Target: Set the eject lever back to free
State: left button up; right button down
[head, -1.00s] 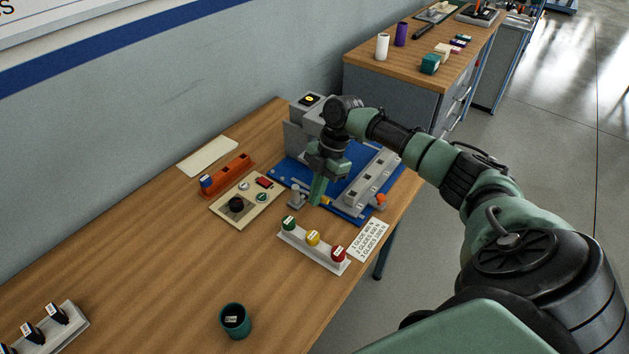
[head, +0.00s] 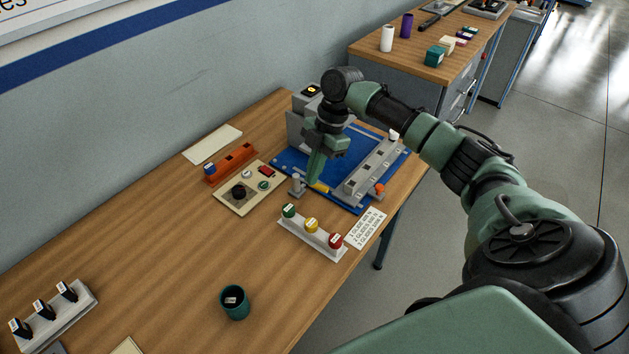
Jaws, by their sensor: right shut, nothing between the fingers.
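The blue-based test fixture (head: 356,202) stands on the wooden bench, with a grey slotted rail (head: 372,170) along its right side. A small grey post (head: 296,186) stands at its front left corner, and a short yellow part (head: 319,188) lies at its front edge. An orange knob (head: 378,188) sits at the front of the rail. I cannot tell for sure which part is the eject lever. My right gripper (head: 313,181) points down, shut and empty, just above the front edge beside the post and yellow part. Contact cannot be judged. My left gripper is out of view.
A control panel (head: 225,196) and an orange block (head: 216,171) lie left of the fixture. A white rack with green, yellow and red knobs (head: 295,228) and a printed card (head: 366,229) are in front. A green cup (head: 235,316) stands nearer.

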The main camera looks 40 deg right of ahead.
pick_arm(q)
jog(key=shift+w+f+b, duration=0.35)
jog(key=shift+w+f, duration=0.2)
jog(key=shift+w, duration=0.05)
pick_arm(e)
jog(key=r, duration=0.1)
jog(key=w+d+r, duration=0.1)
jog(key=r, duration=0.2)
jog(key=shift+w+d, duration=0.15)
jog(key=shift+d, duration=0.05)
